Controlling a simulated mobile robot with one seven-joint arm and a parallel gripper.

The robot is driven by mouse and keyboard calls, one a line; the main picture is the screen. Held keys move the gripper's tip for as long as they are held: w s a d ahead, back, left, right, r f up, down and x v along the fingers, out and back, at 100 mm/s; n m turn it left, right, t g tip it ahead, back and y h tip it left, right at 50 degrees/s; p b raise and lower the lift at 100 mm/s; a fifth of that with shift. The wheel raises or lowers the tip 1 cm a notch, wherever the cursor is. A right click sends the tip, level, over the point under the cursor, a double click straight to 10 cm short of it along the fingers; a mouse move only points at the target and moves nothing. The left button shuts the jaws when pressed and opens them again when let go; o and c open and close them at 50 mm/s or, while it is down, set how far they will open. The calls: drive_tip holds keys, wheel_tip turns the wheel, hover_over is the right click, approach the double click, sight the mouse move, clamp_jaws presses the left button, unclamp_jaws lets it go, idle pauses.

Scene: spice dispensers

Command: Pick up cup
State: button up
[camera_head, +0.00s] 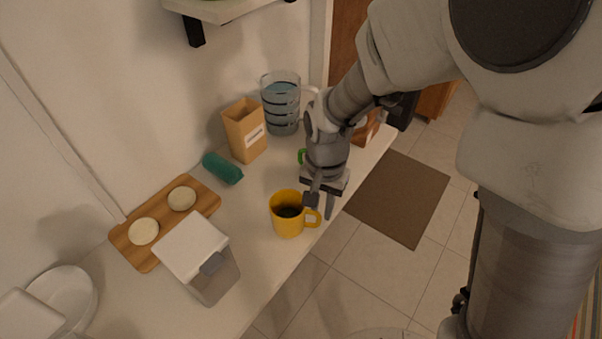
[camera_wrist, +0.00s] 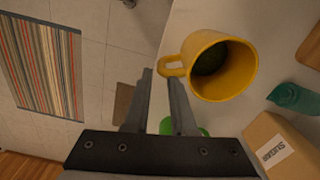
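The yellow cup (camera_head: 287,222) stands upright on the white counter, with dark contents inside. Its handle (camera_head: 313,219) points right, toward my gripper (camera_head: 321,205). My gripper is tilted downward by the handle side, with its two fingers apart and nothing seen between them. In the wrist view the cup (camera_wrist: 230,72) is at upper right, with its handle (camera_wrist: 171,65) just ahead of the fingertips of my gripper (camera_wrist: 160,80). I cannot tell whether a finger touches the handle.
On the counter (camera_head: 255,262) are a brown carton (camera_head: 244,130), a teal bottle (camera_head: 222,168), a glass pitcher (camera_head: 281,104), a wooden board (camera_head: 136,253) and a lidded container (camera_head: 200,259). A green thing (camera_wrist: 203,131) is partly hidden by my gripper. The counter's front edge is close by.

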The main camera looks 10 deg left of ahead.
drive_tip(key=f, duration=0.4)
drive_tip(key=shift+s+a, duration=0.15)
drive_tip(key=shift+s, duration=0.25)
clamp_jaws()
idle(1.0)
